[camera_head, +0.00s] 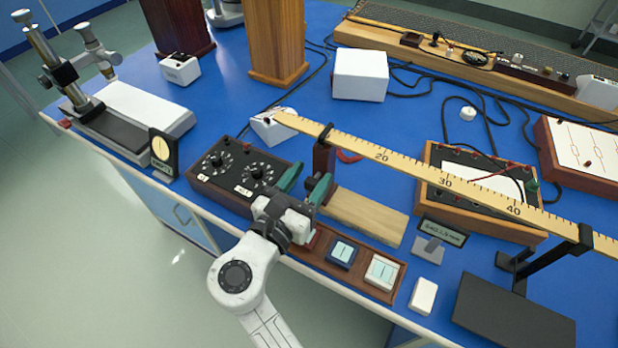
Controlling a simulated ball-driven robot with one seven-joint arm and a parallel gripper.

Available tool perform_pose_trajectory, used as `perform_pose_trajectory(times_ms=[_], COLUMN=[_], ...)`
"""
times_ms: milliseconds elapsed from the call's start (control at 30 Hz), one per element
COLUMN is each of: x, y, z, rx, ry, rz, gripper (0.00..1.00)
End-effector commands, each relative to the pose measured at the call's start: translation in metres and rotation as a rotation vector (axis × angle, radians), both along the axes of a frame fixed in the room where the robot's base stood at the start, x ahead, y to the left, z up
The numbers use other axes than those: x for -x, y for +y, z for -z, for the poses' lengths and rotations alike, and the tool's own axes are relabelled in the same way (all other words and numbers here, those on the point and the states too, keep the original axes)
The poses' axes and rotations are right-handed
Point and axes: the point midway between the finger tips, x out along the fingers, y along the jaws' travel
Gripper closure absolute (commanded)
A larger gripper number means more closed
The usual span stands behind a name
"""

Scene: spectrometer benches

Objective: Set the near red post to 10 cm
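The dark red post (324,160) stands upright under a yellow ruler (412,168) in the head view, its black top around the ruler's edge. It is left of the printed 20, roughly where 10 would fall; that number is hidden or unreadable. My gripper (306,178) is in front of the post and slightly left, its green fingers spread apart. The right finger covers part of the post's foot. I see nothing held between the fingers, and cannot tell whether one touches the post.
A black dial box (232,168) lies left of my gripper. A wooden block (366,214) lies right of the post. A wooden tray (318,250) with switches is close below. A black stand (545,262) supports the ruler's right part. Blue bench shows behind the post.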

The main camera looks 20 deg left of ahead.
Motion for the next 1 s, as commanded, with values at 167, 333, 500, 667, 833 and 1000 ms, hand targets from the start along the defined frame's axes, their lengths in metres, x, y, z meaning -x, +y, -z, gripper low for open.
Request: perform_pose_trajectory(times_ms=[167,333,500,667,833,1000], x=[0.005,0.029,0.062,0.087,0.102,0.106], y=[0.001,0.007,0.016,0.022,0.025,0.026], z=[0.000,0.000,0.001,0.001,0.000,0.000], rx=[0.001,0.001,0.001,0.001,0.000,0.000], ry=[0.000,0.000,0.001,0.001,0.000,0.000], rz=[0.002,-0.002,-0.004,-0.004,-0.002,-0.002], gripper=[0.49,0.49,0.49,0.49,0.49,0.49])
